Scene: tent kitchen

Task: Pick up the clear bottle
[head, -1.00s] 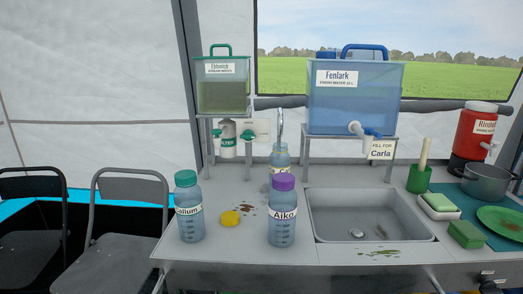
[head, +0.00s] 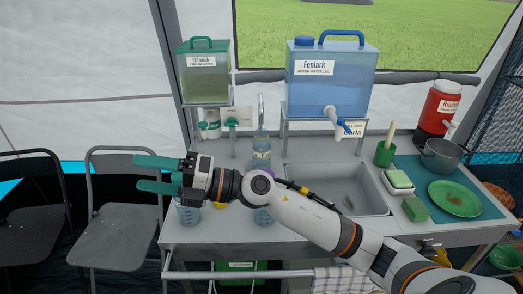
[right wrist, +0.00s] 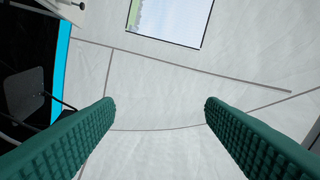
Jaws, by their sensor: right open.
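Three translucent bluish bottles stand on the counter. One (head: 261,148) stands upright at the back, near the tap and left of the sink. A second bottle (head: 189,216) stands at the front left, its upper part hidden behind my right gripper. A third bottle (head: 263,217) stands left of the sink, mostly hidden behind my right arm. My right gripper (head: 138,172) is open and empty, its green fingers pointing left above the counter's left end. In the right wrist view, the green fingers (right wrist: 160,118) are wide apart with only tent wall between them. My left gripper is out of view.
A sink (head: 340,190) is set in the counter. Behind it, a blue water tank (head: 330,85) and a green one (head: 204,78) stand on racks. A pot (head: 442,154), green plate (head: 454,198) and sponge (head: 415,209) lie right. Grey chairs (head: 118,195) stand left.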

